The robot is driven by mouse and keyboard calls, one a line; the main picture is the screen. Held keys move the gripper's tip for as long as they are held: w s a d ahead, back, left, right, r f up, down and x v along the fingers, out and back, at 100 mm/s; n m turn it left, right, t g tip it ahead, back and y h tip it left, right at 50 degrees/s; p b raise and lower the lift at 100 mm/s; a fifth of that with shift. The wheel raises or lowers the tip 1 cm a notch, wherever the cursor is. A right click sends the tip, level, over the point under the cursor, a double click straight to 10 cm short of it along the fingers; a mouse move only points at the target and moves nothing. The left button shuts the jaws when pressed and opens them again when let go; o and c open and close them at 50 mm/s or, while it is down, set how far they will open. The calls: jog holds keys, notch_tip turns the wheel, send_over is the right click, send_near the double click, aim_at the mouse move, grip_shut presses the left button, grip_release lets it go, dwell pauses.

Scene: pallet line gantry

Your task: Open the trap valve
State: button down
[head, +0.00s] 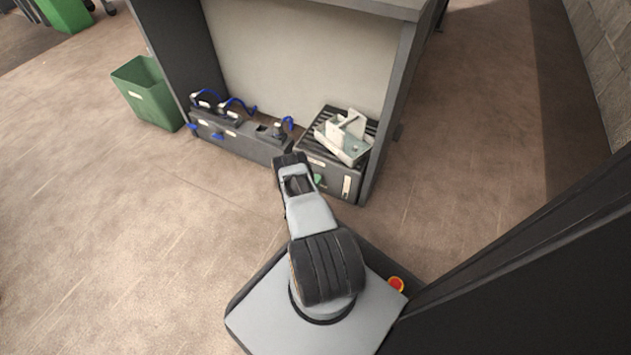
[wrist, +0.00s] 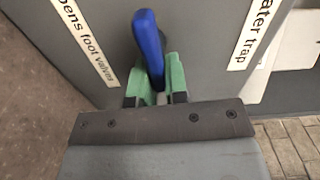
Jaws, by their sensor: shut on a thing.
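A blue lever handle (wrist: 150,48) stands out from a dark grey panel (wrist: 200,30) in the wrist view. My gripper (wrist: 157,80) has green fingers on both sides of the lever and is shut on it. The lever leans slightly, with its top to the left. One label (wrist: 85,40) to its left reads "...pens foot valves". Another label (wrist: 250,35) to its right reads "...ater trap". In the head view my gripper (head: 317,180) is at the front of a dark box (head: 330,178), and the lever is hidden there.
A white bracket-like part (head: 343,135) lies on the box's slatted top. A low grey unit (head: 240,140) with blue-handled parts stands to the left. A green bin (head: 150,95) is further left. A dark post stands at the right. Open floor lies at the left.

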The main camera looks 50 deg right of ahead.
jog(key=shift+s+d+f+m, duration=0.1)
jog(key=shift+s+m, duration=0.05)
jog(key=shift+m, duration=0.45)
jog(key=c, duration=1.4)
grip_release()
jog(key=shift+o, duration=1.4)
jog(key=shift+a, duration=0.2)
jog(key=p+v, duration=0.4)
jog(key=v, duration=0.9)
jog(key=shift+a+p, duration=0.35)
